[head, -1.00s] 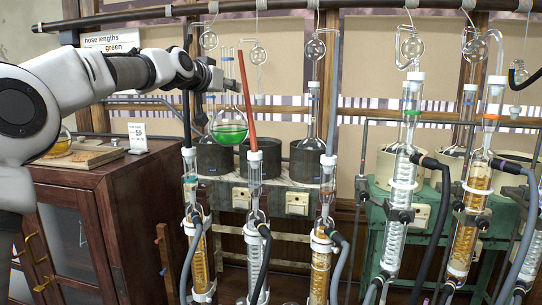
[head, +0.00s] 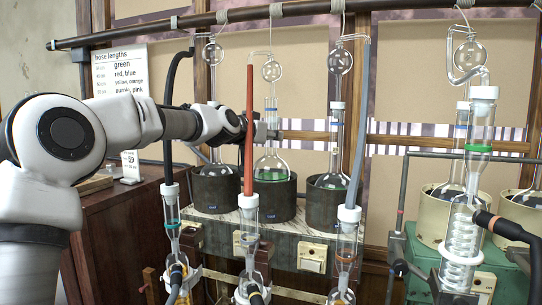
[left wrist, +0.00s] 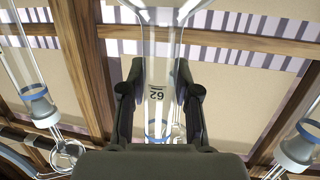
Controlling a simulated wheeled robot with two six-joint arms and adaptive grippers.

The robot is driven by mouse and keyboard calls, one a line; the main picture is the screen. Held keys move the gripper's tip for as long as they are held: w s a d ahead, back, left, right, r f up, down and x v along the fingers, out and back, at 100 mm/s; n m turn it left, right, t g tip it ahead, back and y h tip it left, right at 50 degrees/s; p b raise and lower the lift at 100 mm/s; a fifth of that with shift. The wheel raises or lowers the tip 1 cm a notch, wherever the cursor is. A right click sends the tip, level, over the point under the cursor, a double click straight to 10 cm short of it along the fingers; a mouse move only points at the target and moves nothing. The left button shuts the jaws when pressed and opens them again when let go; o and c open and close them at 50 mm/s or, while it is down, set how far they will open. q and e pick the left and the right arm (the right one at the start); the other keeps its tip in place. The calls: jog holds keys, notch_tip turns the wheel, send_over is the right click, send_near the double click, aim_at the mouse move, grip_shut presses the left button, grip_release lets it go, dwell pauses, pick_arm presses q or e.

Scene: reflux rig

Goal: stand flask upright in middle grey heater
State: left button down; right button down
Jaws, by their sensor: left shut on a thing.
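The round flask (head: 271,167) with green liquid is upright at the middle grey heater (head: 268,203) in the head view. Its lowest part is hidden behind the heater's front rim, and I cannot tell whether it rests on the bottom. My left gripper (head: 270,134) is shut on the flask's long neck. In the left wrist view, the clear neck (left wrist: 158,75) with a "62" label stands between the two dark fingers. My right gripper is not in view.
Grey heaters on the left (head: 216,192) and right (head: 322,205) hold other flasks. A red tube (head: 249,130) rises in front of my left gripper, and a grey hose (head: 359,130) stands to the right. Glass condensers stand in front. A rail (head: 300,12) runs above.

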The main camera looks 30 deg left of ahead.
aim_at(268, 147)
pick_arm(q)
notch_tip(268, 147, down, 3)
jog(key=shift+w+f+b, duration=0.1)
jog(key=shift+w+b, duration=0.05)
jog(key=shift+b, duration=0.7)
jog(key=shift+d, duration=0.1)
jog(key=c, duration=1.3)
grip_release()
jog(key=o, duration=0.5)
jog(key=shift+c, duration=0.2)
